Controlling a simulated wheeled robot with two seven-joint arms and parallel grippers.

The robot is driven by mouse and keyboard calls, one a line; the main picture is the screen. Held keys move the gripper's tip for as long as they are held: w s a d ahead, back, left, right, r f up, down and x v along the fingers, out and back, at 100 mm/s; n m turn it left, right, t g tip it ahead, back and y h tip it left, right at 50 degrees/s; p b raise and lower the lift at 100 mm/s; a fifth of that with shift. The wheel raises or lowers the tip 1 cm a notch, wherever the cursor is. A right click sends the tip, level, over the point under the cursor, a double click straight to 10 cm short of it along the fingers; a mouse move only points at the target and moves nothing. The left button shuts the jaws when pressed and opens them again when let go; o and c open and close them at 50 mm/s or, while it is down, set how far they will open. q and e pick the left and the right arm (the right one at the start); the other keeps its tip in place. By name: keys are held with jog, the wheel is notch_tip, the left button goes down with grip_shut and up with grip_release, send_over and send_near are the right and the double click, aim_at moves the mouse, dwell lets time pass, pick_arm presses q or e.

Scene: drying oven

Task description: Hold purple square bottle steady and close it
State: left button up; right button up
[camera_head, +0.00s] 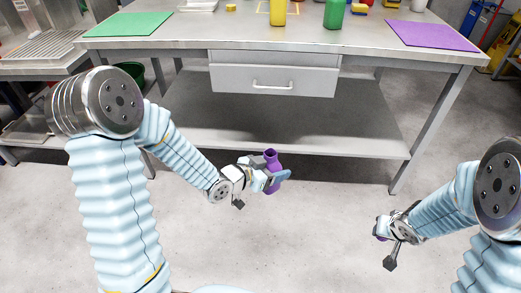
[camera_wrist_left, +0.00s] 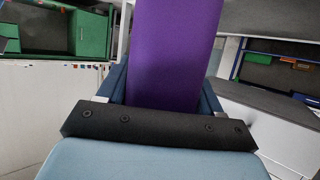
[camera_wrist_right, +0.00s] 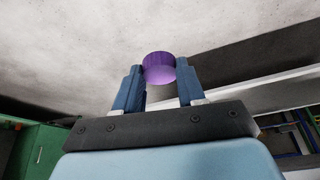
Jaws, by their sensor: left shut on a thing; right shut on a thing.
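The purple square bottle (camera_head: 271,157) is in the air in front of the table, roughly upright, with its open round neck at the top. My left gripper (camera_head: 277,180) is shut on its body. In the left wrist view the bottle's purple side (camera_wrist_left: 172,50) fills the space between the fingers. My right gripper (camera_head: 381,230) is apart from the bottle, lower and to the right in the head view. In the right wrist view a round purple cap (camera_wrist_right: 160,68) sits between the tips of its fingers, gripped from both sides.
A grey table (camera_head: 300,40) with a drawer (camera_head: 273,80) and a lower shelf (camera_head: 300,130) stands behind. On it are a green mat (camera_head: 128,24), a purple mat (camera_head: 432,36), a yellow bottle (camera_head: 278,12) and a green bottle (camera_head: 334,14). The space between my grippers is clear.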

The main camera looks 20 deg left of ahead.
pick_arm(q)
jog(key=d+f+m+g+h, duration=0.4)
jog(key=d+f, duration=0.3)
jog(key=d, duration=0.2)
jog(key=shift+d+f+m, duration=0.15)
jog(key=shift+d+m, duration=0.05)
jog(key=shift+m, duration=0.2)
pick_arm(e)
jog(key=shift+w, duration=0.1)
jog(key=shift+w+a+f+n, duration=0.1)
jog(key=shift+w+a+n, duration=0.1)
jog(key=shift+w+n, duration=0.1)
jog(key=w+a+r+n+g+y, duration=0.1)
jog(key=w+a+n+y, duration=0.1)
jog(key=w+a+n, duration=0.35)
jog(key=w+a+r+n+g+y, duration=0.1)
jog(key=w+a+r+n+y, duration=0.1)
jog(key=a+n, duration=0.55)
jog(key=s+a+r+n+g, duration=0.2)
jog(key=a+r+n+g, duration=0.2)
jog(key=a+r+n, duration=0.7)
notch_tip(320, 180, up, 4)
jog(key=shift+s+a+f+g, duration=0.2)
jog(key=shift+a+f+g, duration=0.05)
jog(key=shift+a+g, duration=0.2)
